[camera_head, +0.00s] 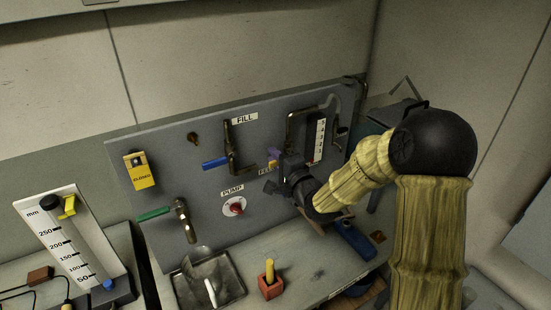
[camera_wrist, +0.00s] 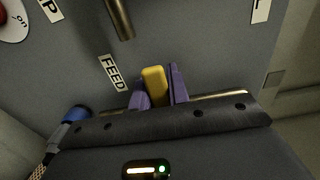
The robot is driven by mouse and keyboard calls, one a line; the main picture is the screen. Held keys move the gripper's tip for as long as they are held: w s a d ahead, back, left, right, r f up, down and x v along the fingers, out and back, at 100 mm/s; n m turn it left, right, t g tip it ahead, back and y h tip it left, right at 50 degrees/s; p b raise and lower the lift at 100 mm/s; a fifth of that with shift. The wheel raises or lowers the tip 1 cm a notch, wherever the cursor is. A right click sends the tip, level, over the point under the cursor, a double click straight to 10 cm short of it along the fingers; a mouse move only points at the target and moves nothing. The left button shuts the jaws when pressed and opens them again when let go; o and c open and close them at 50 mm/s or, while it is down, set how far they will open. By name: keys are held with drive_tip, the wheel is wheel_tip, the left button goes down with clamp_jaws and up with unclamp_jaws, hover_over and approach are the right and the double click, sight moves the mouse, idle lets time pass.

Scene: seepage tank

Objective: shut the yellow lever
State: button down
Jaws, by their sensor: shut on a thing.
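The yellow lever (camera_wrist: 154,86) is between the two purple fingers of my gripper (camera_wrist: 157,88) in the wrist view, with a finger against each side. My gripper is shut on it, beside the FEED label (camera_wrist: 113,73). A metal pipe (camera_wrist: 120,18) shows above, toward the top of that view. In the head view, my gripper (camera_head: 277,178) is at the grey panel (camera_head: 180,150), right of the FILL valve and above the pump button. There my gripper and wrist hide most of the lever, so its angle is hard to tell.
A blue lever (camera_head: 215,163) sits left of my gripper, and a green lever (camera_head: 153,214) is lower left. The red pump button (camera_head: 235,206) is close below. A metal tray (camera_head: 233,287) and a red block (camera_head: 271,289) with a yellow peg stand on the bench.

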drive_tip(key=shift+r, duration=0.1)
drive_tip(key=c, duration=1.3)
unclamp_jaws()
drive_tip(key=shift+c, duration=0.2)
drive_tip(key=b+v, duration=1)
drive_tip(key=v, duration=0.7)
drive_tip(key=shift+d, duration=0.2)
drive_tip(key=shift+s, duration=0.15)
